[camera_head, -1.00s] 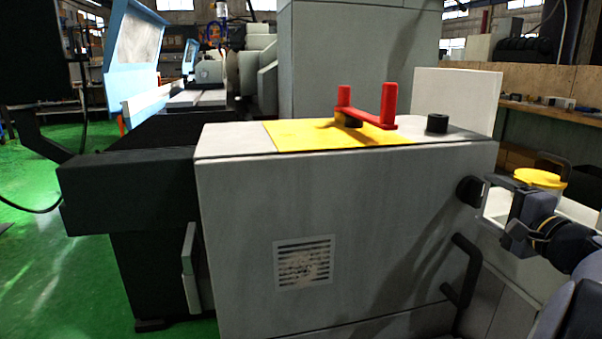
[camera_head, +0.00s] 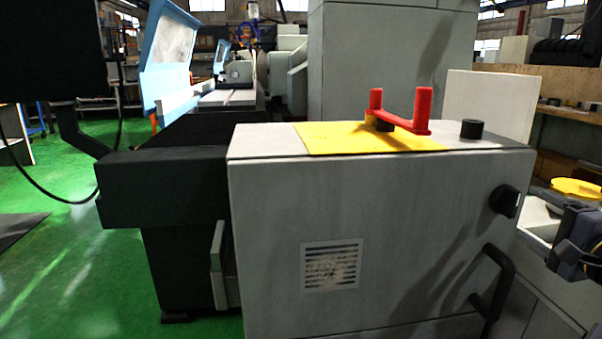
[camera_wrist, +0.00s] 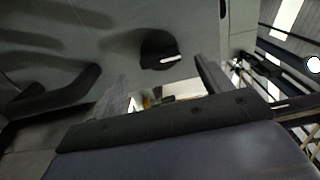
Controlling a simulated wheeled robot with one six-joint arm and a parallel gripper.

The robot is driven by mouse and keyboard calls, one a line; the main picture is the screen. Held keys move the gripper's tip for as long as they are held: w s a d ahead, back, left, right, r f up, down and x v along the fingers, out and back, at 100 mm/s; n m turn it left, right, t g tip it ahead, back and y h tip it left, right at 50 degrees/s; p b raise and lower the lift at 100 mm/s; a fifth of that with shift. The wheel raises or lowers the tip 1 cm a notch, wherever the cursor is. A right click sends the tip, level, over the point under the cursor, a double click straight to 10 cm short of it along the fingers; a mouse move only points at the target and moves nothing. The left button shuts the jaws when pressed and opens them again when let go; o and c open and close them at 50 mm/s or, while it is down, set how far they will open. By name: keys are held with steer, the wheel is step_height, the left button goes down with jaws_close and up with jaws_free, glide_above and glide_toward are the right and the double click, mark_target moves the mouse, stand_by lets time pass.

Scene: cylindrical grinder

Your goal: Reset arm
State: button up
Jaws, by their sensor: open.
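My gripper (camera_head: 574,238) is at the right edge of the head view, partly cut off, beside the grey machine cabinet (camera_head: 330,230). A black round knob (camera_head: 504,201) is on the cabinet's front face near its right end, left of my gripper and apart from it. In the wrist view my gripper (camera_wrist: 163,82) has its two fingers spread, with nothing held between them. The knob (camera_wrist: 160,50) shows beyond the fingers, with a pale mark on it. Most of my arm is out of the head view.
A red bracket (camera_head: 405,122) stands on a yellow plate (camera_head: 330,138) on the cabinet top, with a black cylinder (camera_head: 471,129) to its right. A black handle (camera_head: 503,280) sticks out below the knob. A yellow disc (camera_head: 577,188) lies behind my gripper. Green floor (camera_head: 60,250) is open at left.

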mark_target(517, 204)
steer(key=s+p, duration=0.1)
steer(key=s, duration=0.6)
steer(key=w, duration=0.3)
steer(key=w+b, duration=0.1)
steer(key=w, duration=0.3)
steer(key=w+b, duration=0.1)
steer(key=w, duration=0.3)
steer(key=shift+a+f, duration=0.1)
steer(key=shift+a, duration=0.15)
steer(key=shift+r+p, duration=0.35)
steer(key=shift+p, duration=0.35)
steer(key=shift+d+m+p, duration=0.1)
steer(key=shift+m+p, duration=0.4)
steer(key=m+p, duration=0.4)
steer(key=p, duration=0.3)
steer(key=shift+m+p, duration=0.3)
steer(key=shift+p, duration=0.05)
steer(key=m+p, duration=0.4)
steer(key=p, duration=0.3)
steer(key=shift+p, duration=0.35)
steer(key=m+p, duration=0.4)
steer(key=p, duration=0.2)
steer(key=shift+m+p, duration=0.3)
steer(key=shift+p, duration=0.1)
steer(key=m+p, duration=0.3)
steer(key=p, duration=0.3)
steer(key=shift+f+m, duration=0.15)
steer(key=shift+m, duration=0.25)
steer(key=shift+s+f, duration=0.15)
steer(key=shift+s, duration=0.45)
